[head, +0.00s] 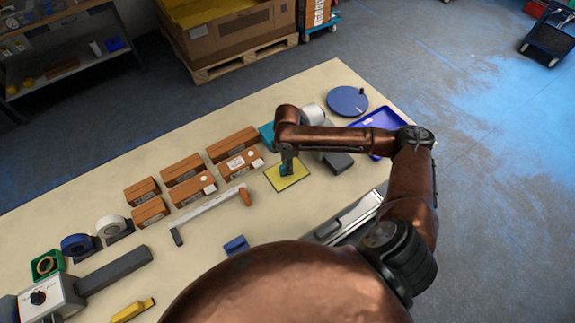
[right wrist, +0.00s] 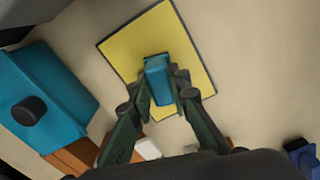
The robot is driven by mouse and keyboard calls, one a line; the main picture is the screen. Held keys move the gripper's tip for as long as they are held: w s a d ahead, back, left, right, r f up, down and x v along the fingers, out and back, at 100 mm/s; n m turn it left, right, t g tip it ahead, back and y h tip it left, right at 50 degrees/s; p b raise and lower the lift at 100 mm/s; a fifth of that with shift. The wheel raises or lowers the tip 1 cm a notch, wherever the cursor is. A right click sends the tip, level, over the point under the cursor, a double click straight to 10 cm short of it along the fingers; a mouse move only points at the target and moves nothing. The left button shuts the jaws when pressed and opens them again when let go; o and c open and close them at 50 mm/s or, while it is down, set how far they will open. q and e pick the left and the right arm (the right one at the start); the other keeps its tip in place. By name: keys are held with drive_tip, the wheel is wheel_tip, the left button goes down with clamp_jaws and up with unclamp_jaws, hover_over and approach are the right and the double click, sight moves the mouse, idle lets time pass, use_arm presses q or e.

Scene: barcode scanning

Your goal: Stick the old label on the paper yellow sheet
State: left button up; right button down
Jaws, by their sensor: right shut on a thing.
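The yellow paper sheet (head: 298,182) lies flat on the table, right of the brown boxes. It also fills the upper middle of the right wrist view (right wrist: 140,36). My right gripper (head: 287,168) points down over the sheet. In the right wrist view its two fingers (right wrist: 162,97) are shut on a small blue piece (right wrist: 158,68). The piece appears over the middle of the sheet; I cannot tell whether it touches it. I cannot make out the old label; any label under the blue piece is hidden. My left gripper is out of view.
Several labelled brown boxes (head: 181,169) stand left of the sheet. A teal device (right wrist: 75,75) stands close by it. A grey bar tool with an orange end (head: 210,213) and a blue block (head: 236,245) lie nearer. A blue tray (head: 383,120) is right.

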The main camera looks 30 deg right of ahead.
drive_tip(key=shift+s+f+p, duration=0.1)
drive_tip(key=shift+s+p, duration=0.05)
drive_tip(key=shift+p, duration=0.25)
idle(1.4)
wheel_tip(320, 180, up, 7)
drive_tip(key=p, duration=0.8)
drive_tip(key=shift+p, duration=0.4)
